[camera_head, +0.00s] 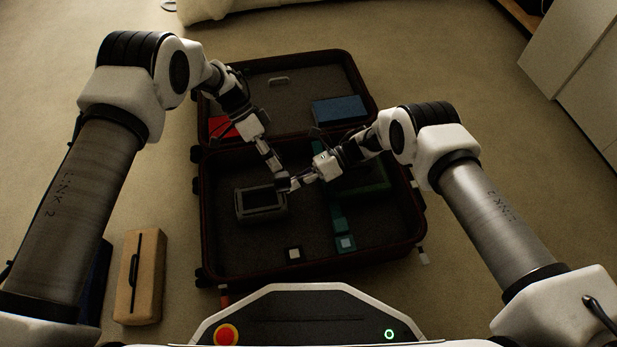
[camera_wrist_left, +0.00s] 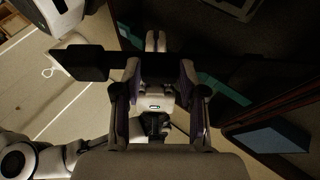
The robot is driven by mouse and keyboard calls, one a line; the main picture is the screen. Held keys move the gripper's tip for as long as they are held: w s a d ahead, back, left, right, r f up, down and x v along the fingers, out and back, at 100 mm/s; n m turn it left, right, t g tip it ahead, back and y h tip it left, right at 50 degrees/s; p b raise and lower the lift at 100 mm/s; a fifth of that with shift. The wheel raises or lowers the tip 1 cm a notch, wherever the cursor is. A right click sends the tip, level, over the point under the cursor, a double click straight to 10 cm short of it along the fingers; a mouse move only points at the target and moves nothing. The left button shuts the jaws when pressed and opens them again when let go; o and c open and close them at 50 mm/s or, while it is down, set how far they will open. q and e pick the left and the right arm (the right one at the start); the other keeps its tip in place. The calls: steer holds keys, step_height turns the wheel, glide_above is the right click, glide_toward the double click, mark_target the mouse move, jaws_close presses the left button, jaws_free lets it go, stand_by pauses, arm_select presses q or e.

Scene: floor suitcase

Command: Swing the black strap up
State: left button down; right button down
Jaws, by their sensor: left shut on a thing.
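My left gripper (camera_head: 281,181) is over the middle of the open suitcase's near half. In the left wrist view it (camera_wrist_left: 160,68) is shut on the black strap (camera_wrist_left: 85,62), a dark band with a thick block at its left end. In the head view the strap is mostly lost against the dark lining and the grippers. My right gripper (camera_head: 303,178) is beside the left one, its fingertips close to it; they are too small to judge. A small black piece with a pale square (camera_head: 293,253) lies near the suitcase's front wall.
The suitcase (camera_head: 204,235) lies open on carpet. Its near half holds a grey box with a dark top (camera_head: 262,199) and a teal strap (camera_head: 338,224). A blue item (camera_head: 338,111) and a red item (camera_head: 222,127) lie in the far half. A tan case (camera_head: 140,276) stands outside, left.

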arm_select(q)
steer(key=shift+w+d, duration=0.1)
steer(key=shift+d, duration=0.05)
arm_select(e)
steer(key=shift+w+a+r, duration=0.1)
steer(key=shift+w+r, duration=0.8)
steer(key=shift+r, duration=0.3)
